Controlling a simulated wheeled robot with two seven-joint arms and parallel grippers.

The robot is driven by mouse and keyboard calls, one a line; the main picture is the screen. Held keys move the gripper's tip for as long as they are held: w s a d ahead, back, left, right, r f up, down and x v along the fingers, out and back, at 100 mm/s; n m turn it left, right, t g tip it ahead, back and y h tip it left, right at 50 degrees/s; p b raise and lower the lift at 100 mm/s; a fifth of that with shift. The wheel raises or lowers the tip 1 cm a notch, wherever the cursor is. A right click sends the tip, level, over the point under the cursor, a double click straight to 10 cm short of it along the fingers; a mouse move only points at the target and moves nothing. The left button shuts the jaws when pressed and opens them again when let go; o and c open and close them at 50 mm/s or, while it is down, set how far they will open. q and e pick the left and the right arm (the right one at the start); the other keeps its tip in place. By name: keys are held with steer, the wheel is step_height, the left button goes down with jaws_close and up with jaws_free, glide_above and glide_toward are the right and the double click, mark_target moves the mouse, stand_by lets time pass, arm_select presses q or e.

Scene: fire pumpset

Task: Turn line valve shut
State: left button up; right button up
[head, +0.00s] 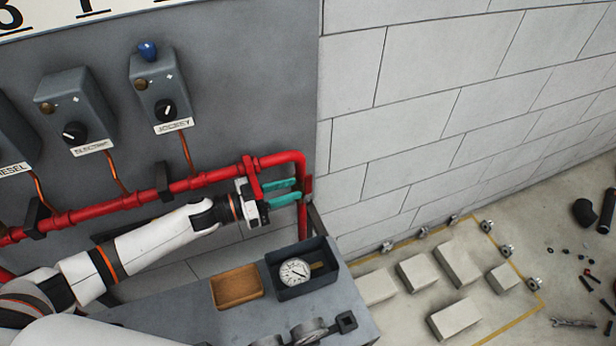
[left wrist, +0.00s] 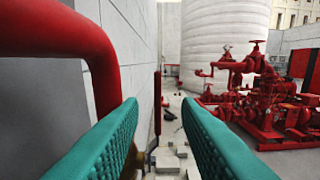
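The red pipe (head: 205,182) runs along the grey panel and bends down at its right end. A red upright piece (head: 252,175), which may be the line valve's lever, stands on the pipe beside my left gripper. My left gripper (head: 284,192) has teal fingers pointing right, near the pipe's downward leg (head: 302,215). The bent red pipe (left wrist: 60,38) is at the left there, close to the left finger. I cannot tell whether a finger touches it. My right gripper is out of view.
Control boxes (head: 162,92) hang above the pipe. A bench (head: 200,316) below holds a brown tray (head: 237,287) and a dark bin (head: 318,252) with a gauge (head: 294,272). Blocks (head: 455,318) and loose parts lie on the floor at right. A red pumpset (left wrist: 262,95) stands farther off.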

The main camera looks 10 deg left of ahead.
mark_target(308, 194)
arm_select(q)
steer(key=p+x, duration=0.1)
steer(key=x, duration=0.4)
steer(key=shift+w+d, duration=0.15)
steer(key=shift+w, duration=0.05)
jaws_close()
